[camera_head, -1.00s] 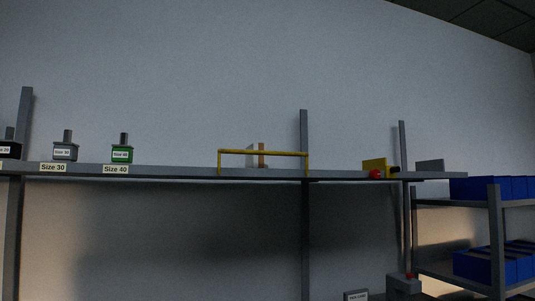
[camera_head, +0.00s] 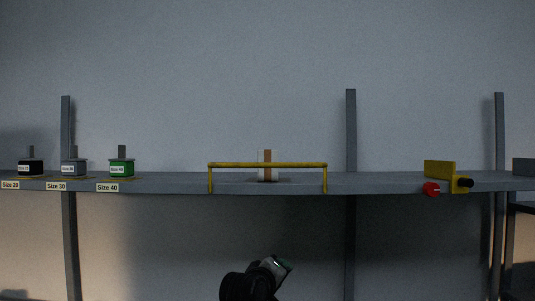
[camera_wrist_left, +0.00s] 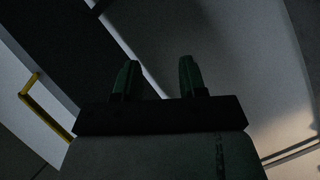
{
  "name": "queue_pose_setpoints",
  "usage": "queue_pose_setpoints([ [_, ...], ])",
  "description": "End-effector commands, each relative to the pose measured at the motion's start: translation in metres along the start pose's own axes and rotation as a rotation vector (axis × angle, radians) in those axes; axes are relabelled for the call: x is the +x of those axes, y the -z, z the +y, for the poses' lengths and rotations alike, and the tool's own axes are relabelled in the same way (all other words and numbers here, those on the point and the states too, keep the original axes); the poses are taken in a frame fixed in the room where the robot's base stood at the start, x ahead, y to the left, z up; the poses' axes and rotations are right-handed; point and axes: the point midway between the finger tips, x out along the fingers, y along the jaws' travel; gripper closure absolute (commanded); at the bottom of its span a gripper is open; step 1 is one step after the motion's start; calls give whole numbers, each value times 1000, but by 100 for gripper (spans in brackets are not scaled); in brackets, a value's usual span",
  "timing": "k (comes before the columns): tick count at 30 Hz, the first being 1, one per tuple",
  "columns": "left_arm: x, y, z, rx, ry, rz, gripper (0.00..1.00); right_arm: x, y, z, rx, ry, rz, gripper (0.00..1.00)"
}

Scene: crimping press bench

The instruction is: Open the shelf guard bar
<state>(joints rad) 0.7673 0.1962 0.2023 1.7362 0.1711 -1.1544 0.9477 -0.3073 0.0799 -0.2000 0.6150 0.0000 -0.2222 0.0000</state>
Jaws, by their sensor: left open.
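The yellow shelf guard bar (camera_head: 268,165) stands at the front of the grey shelf (camera_head: 385,184), its crossbar level across two short uprights. A brown and white upright item (camera_head: 267,158) is behind it. My left gripper (camera_head: 284,266) is below the shelf in the head view, under the guard bar and apart from it. In the left wrist view its two green fingers (camera_wrist_left: 157,80) are spread with nothing between them. The guard bar also shows at the left of that view (camera_wrist_left: 46,118). My right gripper is not in view.
Black, grey and green labelled blocks (camera_head: 122,168) stand on the shelf's left part. Grey posts (camera_head: 351,130) rise behind the shelf. The space in front of the guard bar is clear.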

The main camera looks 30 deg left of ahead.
Motion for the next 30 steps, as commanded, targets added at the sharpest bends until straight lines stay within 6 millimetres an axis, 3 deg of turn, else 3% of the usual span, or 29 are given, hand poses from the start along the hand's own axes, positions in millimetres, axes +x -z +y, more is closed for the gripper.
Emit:
queue_pose_setpoints([
  [1, -17, 40, 47, -90, -77, 47, 59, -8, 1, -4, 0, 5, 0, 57],
  [3, -40, 79, 90, -200, -162, 87, 59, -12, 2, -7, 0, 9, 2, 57],
  [6, -69, 120, 132, -323, -258, 119, 59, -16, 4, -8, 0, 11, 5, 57],
  [9, -90, 144, 156, -399, -320, 134, 59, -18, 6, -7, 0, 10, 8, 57],
  [14, -96, 158, 170, -442, -352, 139, 59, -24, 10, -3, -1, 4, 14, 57],
  [30, -13, 177, 199, -440, -351, 139, 59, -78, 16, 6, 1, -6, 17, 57],
])
